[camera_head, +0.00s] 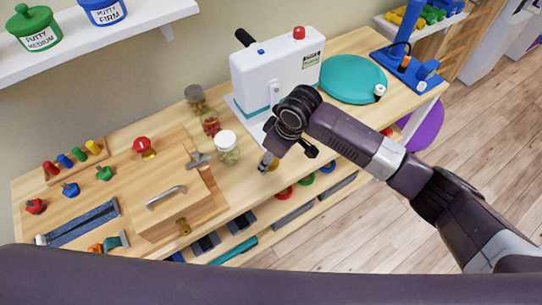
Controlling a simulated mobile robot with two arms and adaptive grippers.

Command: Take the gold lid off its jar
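Three glass jars stand in a row on the wooden bench. The back jar (196,104) has a dull, brownish-gold lid (194,92), which sits on it. The middle jar (211,127) holds red contents; its top is too small to make out. The front jar (228,155) has a white lid (225,139). My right gripper (267,162) points down over the bench, to the right of the front jar and apart from all the jars. Its fingers are partly hidden by the wrist, so its opening is unclear. My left gripper is not in view.
A white machine (275,72) stands just behind my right gripper, with a teal disc (352,79) to its right. A wooden box with a metal handle (166,197) and a metal knob piece (198,159) lie left of the jars. A wall shelf (95,40) overhangs the back left.

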